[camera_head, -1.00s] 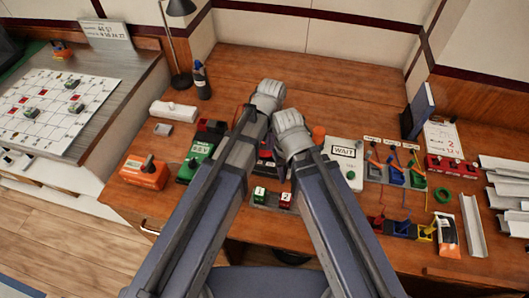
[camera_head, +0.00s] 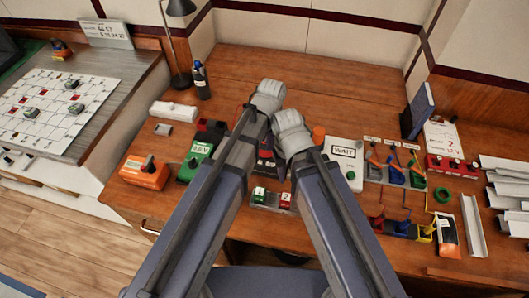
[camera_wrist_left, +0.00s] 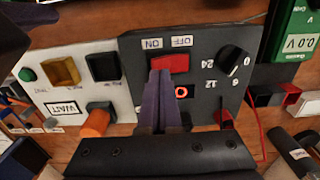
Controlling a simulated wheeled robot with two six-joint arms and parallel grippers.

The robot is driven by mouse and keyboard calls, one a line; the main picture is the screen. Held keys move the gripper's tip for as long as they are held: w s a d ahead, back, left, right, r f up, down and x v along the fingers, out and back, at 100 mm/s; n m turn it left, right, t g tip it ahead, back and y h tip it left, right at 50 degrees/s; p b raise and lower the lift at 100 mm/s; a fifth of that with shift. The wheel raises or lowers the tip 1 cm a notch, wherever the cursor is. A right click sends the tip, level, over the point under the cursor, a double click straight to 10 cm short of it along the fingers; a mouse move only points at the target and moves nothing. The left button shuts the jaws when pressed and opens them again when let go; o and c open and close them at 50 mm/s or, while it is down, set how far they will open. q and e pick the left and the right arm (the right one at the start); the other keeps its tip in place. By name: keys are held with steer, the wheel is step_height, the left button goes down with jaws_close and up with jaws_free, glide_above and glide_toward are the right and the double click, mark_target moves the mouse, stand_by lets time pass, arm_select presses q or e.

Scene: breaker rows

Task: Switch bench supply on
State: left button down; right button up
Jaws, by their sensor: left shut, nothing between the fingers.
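The bench supply (camera_wrist_left: 205,45) is a dark panel in the left wrist view, with its lettering upside down. Its red rocker switch (camera_wrist_left: 176,63) lies below the ON and OFF labels, ON at the left and OFF at the right. My left gripper (camera_wrist_left: 161,75) is shut and empty, its fingertips over the lower left part of the switch, on the ON side. I cannot tell whether they touch it, or which way the rocker is tilted. In the head view my arms hide most of the supply. I cannot make out my right gripper.
A pale WAIT panel (camera_wrist_left: 95,85) with an orange knob (camera_wrist_left: 97,120) adjoins the supply. A green meter (camera_wrist_left: 293,35) and a black knob (camera_wrist_left: 235,60) are at the right. Levers with coloured wires (camera_head: 395,170) stand right of the arms. The back of the desk (camera_head: 310,85) is clear.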

mark_target(270, 153)
arm_select(q)
steer(key=shift+f+b, duration=1.15)
stand_by(0.6)
steer(key=shift+r, duration=0.15)
step_height(270, 153, up, 7)
steer(key=p, duration=0.7)
